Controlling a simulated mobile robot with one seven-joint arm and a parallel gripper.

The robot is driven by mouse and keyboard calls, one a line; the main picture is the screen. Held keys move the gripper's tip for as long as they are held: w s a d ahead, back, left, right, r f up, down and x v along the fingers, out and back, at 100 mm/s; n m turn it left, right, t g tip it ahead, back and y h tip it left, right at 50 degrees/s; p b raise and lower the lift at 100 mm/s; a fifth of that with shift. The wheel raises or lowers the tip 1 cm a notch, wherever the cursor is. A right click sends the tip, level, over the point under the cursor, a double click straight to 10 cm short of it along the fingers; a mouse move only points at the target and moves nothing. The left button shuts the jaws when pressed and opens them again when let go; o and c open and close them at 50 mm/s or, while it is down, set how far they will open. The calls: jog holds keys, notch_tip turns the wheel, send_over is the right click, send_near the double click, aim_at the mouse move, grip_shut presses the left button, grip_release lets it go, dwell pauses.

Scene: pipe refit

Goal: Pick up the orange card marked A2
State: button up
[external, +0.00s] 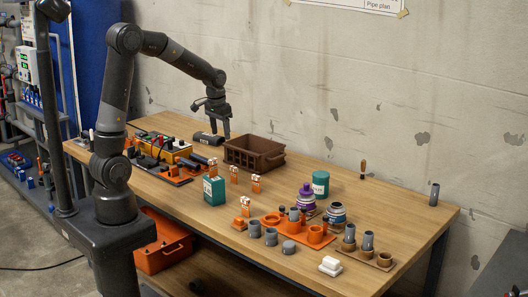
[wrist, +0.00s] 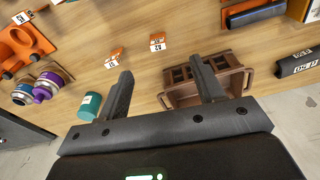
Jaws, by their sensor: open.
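Small orange cards with white labels stand on the wooden table. In the wrist view one card (wrist: 157,43) is above the gap between my fingers, and another (wrist: 112,60) is beyond the left fingertip. A third labelled orange piece (wrist: 21,18) is at the upper left, by the orange fixture. The labels are too small to tell surely which reads A2.
A brown crate (external: 250,160) lies close to my gripper, with a dark cylinder (external: 207,139) beside it. The green box (external: 214,191), a teal canister (external: 320,184) and a purple bottle (external: 306,196) stand around the cards. Pipe fittings on orange fixtures (external: 317,234) fill the front right.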

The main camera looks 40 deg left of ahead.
jog(key=g, duration=0.1)
send_over(234, 167)
jog(key=f, duration=0.8)
jog(key=shift+w+f, duration=0.2)
jog(key=shift+w, duration=0.05)
notch_tip(234, 167, down, 6)
jog(key=shift+r, duration=0.25)
jog(key=shift+s+f, duration=0.15)
jog(key=shift+f, duration=1.3)
jog(key=shift+s+f, duration=0.1)
jog(key=shift+f, duration=1.3)
jog(key=shift+c, duration=0.5)
jog(key=c, duration=1)
